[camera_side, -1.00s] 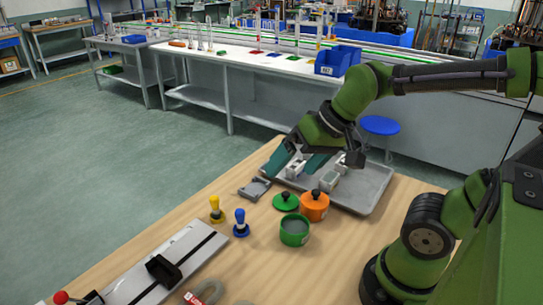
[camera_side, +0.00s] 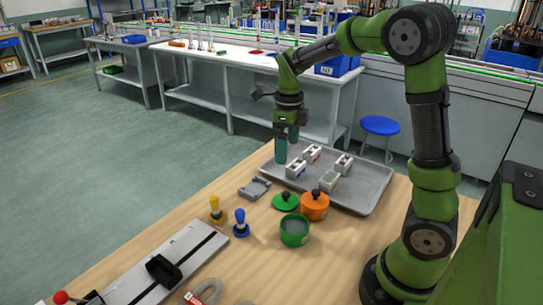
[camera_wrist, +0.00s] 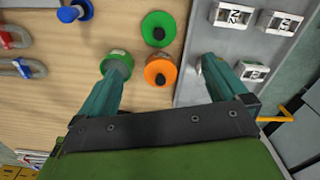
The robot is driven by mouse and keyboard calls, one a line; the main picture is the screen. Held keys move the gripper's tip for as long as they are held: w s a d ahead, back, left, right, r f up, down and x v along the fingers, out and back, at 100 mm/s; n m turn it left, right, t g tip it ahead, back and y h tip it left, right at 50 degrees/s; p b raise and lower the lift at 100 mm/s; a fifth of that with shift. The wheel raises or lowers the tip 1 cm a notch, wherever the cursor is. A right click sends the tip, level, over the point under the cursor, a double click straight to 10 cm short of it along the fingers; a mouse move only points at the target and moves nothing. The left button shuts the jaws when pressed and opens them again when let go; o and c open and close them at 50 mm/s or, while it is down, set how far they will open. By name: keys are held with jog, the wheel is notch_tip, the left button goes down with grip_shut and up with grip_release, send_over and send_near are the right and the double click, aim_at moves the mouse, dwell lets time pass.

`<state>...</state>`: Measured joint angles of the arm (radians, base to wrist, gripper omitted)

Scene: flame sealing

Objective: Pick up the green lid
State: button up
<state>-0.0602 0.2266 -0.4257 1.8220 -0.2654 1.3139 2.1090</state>
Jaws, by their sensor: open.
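The green lid (camera_side: 286,202) is a flat disc with a black knob. It lies on the wooden table, knob up, beside the orange pot (camera_side: 315,206) and behind the open green pot (camera_side: 295,231). In the wrist view the green lid (camera_wrist: 150,24) is at the top middle, past the orange pot (camera_wrist: 168,64), and the green pot (camera_wrist: 118,56) is partly covered by a finger. My gripper (camera_side: 287,151) points down, above the far left part of the grey tray and higher than the lid. In the wrist view my gripper (camera_wrist: 166,68) is open and empty.
The grey tray (camera_side: 370,190) holds several white-and-grey blocks. A grey bracket (camera_side: 254,188), a yellow-handled stamp (camera_side: 216,210) and a blue-handled stamp (camera_side: 241,223) stand left of the lid. A rail fixture (camera_side: 170,265) lies at front left.

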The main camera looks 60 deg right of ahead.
aim_at(286, 193)
notch_tip(286, 193, down, 17)
jog(key=shift+a+r, duration=0.1)
jog(key=shift+r, duration=0.1)
jog(key=c, duration=0.9)
jog(key=shift+r, duration=0.1)
